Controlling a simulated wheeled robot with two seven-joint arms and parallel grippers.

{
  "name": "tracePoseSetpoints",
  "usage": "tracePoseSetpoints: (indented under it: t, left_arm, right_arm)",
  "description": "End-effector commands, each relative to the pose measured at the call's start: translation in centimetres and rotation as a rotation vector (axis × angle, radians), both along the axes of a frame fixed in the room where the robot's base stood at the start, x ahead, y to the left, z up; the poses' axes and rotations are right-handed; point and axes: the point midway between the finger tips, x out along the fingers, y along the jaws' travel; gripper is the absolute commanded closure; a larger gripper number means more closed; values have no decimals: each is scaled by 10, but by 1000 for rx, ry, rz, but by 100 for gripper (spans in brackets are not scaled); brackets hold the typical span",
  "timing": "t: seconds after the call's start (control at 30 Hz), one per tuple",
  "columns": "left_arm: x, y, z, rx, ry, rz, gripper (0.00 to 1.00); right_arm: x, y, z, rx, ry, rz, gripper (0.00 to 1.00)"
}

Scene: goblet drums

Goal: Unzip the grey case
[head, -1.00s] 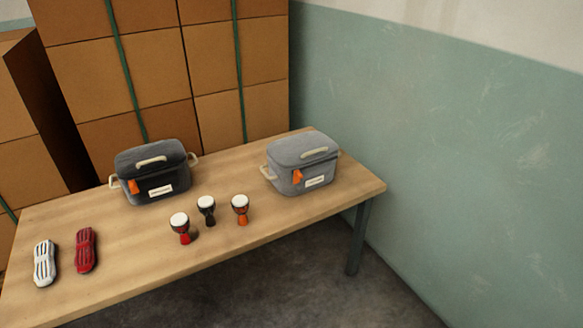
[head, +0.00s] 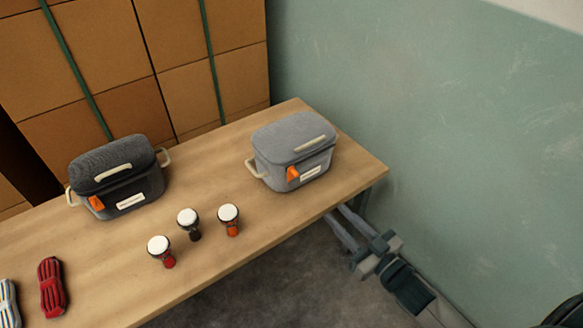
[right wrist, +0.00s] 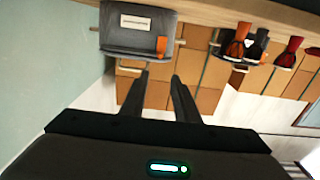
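The grey case (head: 280,140) stands shut on the wooden table near its right end. It has a cream top handle, a white label and an orange zip pull (head: 293,173) at the left of its front. My right gripper (head: 336,214) is below and right of the case, by the table's right front edge, open and empty. In the right wrist view, which is upside down, the grey case (right wrist: 130,38) and its orange pull (right wrist: 161,46) appear beyond my two parted fingers (right wrist: 160,78). My left gripper is not in view.
A black case (head: 115,180) with an orange pull stands left on the table (head: 215,165). Three small goblet drums (head: 188,220) stand near the front edge. A red bundle (head: 52,287) and a white striped bundle lie at left. Stacked boxes (head: 180,60) and a green wall (head: 440,110) are behind.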

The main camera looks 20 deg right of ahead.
Motion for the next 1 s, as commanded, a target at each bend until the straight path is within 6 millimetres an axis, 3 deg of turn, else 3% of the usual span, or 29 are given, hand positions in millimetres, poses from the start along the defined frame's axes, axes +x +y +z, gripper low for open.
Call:
tracePoseSetpoints:
  t: [0.57,1.0]
  left_arm:
    - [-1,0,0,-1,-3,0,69]
    - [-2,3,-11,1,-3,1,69]
  right_arm:
    - [10,4,1,1,-2,0,72]
    - [67,24,1,1,-2,-1,72]
